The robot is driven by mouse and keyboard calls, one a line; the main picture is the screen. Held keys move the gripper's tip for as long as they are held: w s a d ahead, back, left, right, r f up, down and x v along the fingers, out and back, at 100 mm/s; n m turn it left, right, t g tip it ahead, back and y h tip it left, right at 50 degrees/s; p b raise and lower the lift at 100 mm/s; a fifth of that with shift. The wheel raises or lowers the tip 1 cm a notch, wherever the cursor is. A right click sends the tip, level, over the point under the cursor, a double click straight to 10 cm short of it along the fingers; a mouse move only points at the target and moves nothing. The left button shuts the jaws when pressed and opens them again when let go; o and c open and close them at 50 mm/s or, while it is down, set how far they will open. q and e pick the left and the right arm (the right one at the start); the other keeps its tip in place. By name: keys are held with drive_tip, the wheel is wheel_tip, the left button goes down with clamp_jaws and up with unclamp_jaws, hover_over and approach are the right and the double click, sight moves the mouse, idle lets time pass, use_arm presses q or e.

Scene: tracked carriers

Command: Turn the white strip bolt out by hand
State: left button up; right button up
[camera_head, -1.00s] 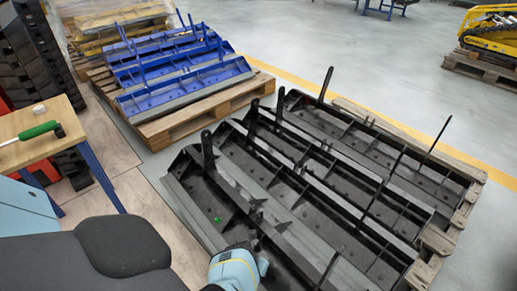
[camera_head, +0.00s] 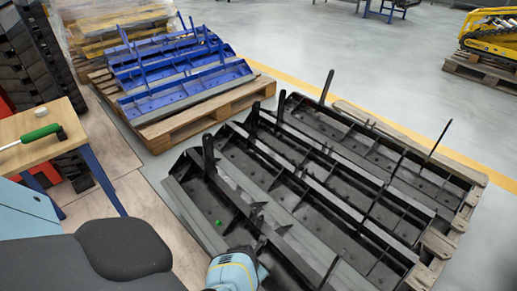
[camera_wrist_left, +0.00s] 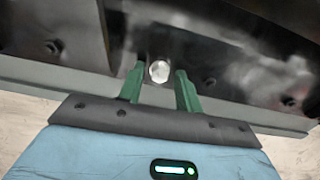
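The white bolt (camera_wrist_left: 159,71) shows in the left wrist view as a pale round head on the dark face of a black steel part (camera_wrist_left: 215,82). My left gripper (camera_wrist_left: 160,80) is open, with one green finger on each side of the bolt head. The fingers appear apart from the head; how far they reach past it I cannot tell. In the head view my blue left wrist (camera_head: 233,271) is at the bottom, beside the nearest black part (camera_head: 225,196); its fingers and the bolt are hidden there. My right gripper is not in view.
Several black ribbed parts with upright pins lie on a wooden pallet (camera_head: 437,243). A small green spot (camera_head: 218,222) shows on the nearest. Blue parts (camera_head: 187,90) sit on another pallet behind. A wooden-topped table (camera_head: 62,110) with a green-handled tool (camera_head: 38,134) stands left.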

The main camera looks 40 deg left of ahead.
use_arm(q)
drive_tip(key=m, duration=0.5)
drive_tip(key=shift+m, duration=0.4)
drive_tip(key=m, duration=0.3)
drive_tip(key=shift+m+p, duration=0.3)
drive_tip(key=m, duration=0.3)
drive_tip(key=shift+m, duration=1.2)
drive_tip(key=m, duration=0.5)
drive_tip(key=shift+a, duration=0.1)
drive_tip(key=m, duration=0.3)
drive_tip(key=shift+m, duration=0.5)
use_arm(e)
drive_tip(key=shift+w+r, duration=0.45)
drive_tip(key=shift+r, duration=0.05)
use_arm(q)
drive_tip(key=shift+r, duration=0.1)
